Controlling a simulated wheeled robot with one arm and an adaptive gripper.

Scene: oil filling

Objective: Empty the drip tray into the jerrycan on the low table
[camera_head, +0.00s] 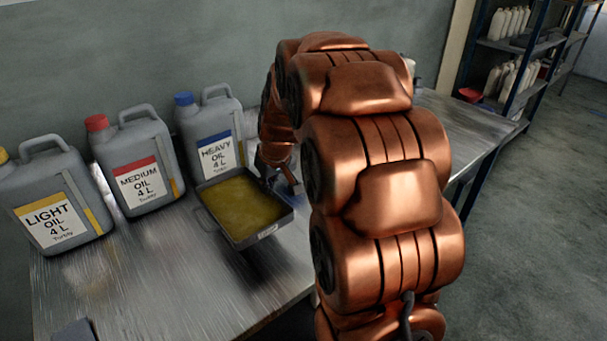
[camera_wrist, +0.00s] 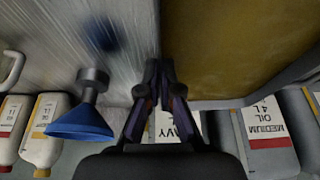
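The drip tray (camera_head: 281,222) is a shallow dark rectangular pan holding yellow oil, roughly level in the head view. A shadow lies on the metal under its front; its exact height is unclear. In the wrist view the tray (camera_wrist: 215,104) fills the upper right. My gripper (camera_wrist: 159,72) has its fingertips close together on the tray's side edge. In the head view it is mostly hidden behind my arm. Three grey jerrycans stand along the wall: light oil (camera_head: 50,200), yellow cap; medium oil (camera_head: 138,165), red cap; heavy oil (camera_head: 212,135), blue cap, just behind the tray.
A metal table (camera_head: 150,290) bears the jerrycans, with bare room at its front left and right. A shelf (camera_head: 520,45) with white bottles stands at the far right.

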